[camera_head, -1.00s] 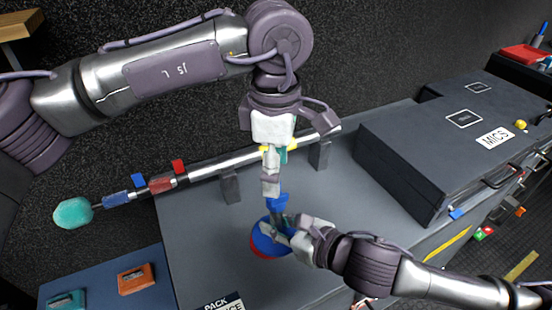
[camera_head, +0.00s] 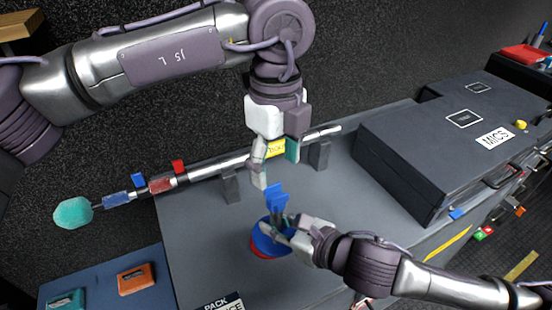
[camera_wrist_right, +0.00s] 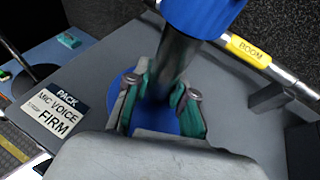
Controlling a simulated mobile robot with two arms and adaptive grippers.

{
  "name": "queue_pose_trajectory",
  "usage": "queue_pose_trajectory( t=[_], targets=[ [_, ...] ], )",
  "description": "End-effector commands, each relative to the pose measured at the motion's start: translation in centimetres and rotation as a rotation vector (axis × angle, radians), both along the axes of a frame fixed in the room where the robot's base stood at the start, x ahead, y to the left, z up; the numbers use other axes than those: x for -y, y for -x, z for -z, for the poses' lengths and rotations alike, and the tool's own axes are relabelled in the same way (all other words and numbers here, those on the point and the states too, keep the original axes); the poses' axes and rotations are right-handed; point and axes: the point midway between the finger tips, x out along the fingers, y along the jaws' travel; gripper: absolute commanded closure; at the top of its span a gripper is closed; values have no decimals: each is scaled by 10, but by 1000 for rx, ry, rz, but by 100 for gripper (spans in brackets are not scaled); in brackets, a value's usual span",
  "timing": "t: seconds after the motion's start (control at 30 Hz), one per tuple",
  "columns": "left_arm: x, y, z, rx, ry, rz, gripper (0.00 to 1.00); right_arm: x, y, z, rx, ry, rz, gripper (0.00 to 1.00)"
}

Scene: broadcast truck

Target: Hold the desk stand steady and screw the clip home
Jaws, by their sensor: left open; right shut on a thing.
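The desk stand has a round blue base with a red edge (camera_head: 262,245) and stands upright on the grey case top. A blue clip (camera_head: 276,194) sits at the top of its dark post (camera_wrist_right: 177,62); whether it is fully seated I cannot tell. My right gripper (camera_head: 285,226) is shut on the post, just above the base; in the right wrist view its teal-padded fingers (camera_wrist_right: 160,100) lie on either side of the post. My left gripper (camera_head: 272,172) is open and empty, just above the clip and apart from it.
A boom pole (camera_head: 215,167) lies on dark supports behind the stand, close to my left gripper. A dark MICS case (camera_head: 430,150) stands to the right. A PACK label (camera_head: 222,303) lies at the front. An orange box (camera_head: 135,278) and teal box (camera_head: 66,301) lie at lower left.

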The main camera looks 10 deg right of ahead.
Motion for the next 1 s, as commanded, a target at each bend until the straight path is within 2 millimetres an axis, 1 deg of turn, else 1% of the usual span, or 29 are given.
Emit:
queue_pose_trajectory(
  t=[0.03,0.1,0.2,0.3,0.67,0.77,0.87,1.0],
  targets=[
    [0,0,-1,0,0,-92,31,0,0,-1,2,-1,0,100],
    [0,0,-1,0,0,-206,31,0,0,-1,2,-1,0,100],
    [0,0,-2,0,0,-323,31,0,0,-1,2,-1,0,100],
    [0,0,-2,0,0,-387,31,0,0,-1,2,-1,0,100],
    [0,0,-2,0,-1,-410,31,0,0,-1,2,-1,0,100],
    [0,0,2,-1,-1,-409,31,0,0,-1,2,-1,0,100],
    [0,0,12,-1,-3,-409,31,0,0,-1,2,-1,0,100],
    [0,0,34,-2,-3,-408,31,0,0,-1,2,-1,0,100]
  ],
)
